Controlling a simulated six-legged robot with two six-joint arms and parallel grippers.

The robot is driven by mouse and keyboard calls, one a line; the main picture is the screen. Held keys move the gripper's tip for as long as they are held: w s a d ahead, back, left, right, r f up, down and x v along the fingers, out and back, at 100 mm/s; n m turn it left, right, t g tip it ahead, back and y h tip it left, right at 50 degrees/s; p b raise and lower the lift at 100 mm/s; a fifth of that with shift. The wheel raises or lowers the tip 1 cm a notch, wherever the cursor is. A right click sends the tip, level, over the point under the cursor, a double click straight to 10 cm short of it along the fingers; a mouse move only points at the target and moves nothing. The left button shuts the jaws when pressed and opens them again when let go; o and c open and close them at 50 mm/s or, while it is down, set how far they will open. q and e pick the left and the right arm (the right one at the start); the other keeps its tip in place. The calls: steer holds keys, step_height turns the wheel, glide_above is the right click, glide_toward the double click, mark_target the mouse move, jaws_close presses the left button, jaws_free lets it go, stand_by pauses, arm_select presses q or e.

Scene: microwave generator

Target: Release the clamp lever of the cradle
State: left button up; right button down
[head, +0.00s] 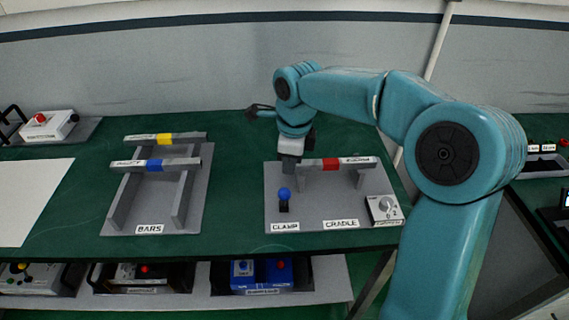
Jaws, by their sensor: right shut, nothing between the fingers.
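The cradle (312,213) is a grey plate on the green table, with a CRADLE label at its front edge. The clamp lever (284,194) has a blue ball knob and stands at the plate's left, above a CLAMP label. A grey bar with a red band (331,164) lies across the back of the cradle. My right gripper (290,165) points down just behind and above the blue knob. It is shut and empty; whether it touches the knob or bar, I cannot tell. My left gripper is not in view.
A white box with a dial (383,208) sits at the cradle's right. A BARS rack (150,215) with yellow-banded and blue-banded bars stands left. A white box with a red button (48,125) is far left. A lower shelf (190,300) holds several devices. Table between rack and cradle is clear.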

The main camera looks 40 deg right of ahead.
step_height(320, 180, up, 10)
steer(key=s, duration=0.2)
steer(key=shift+s+a, duration=0.2)
steer(key=shift+a, duration=0.05)
stand_by(0.6)
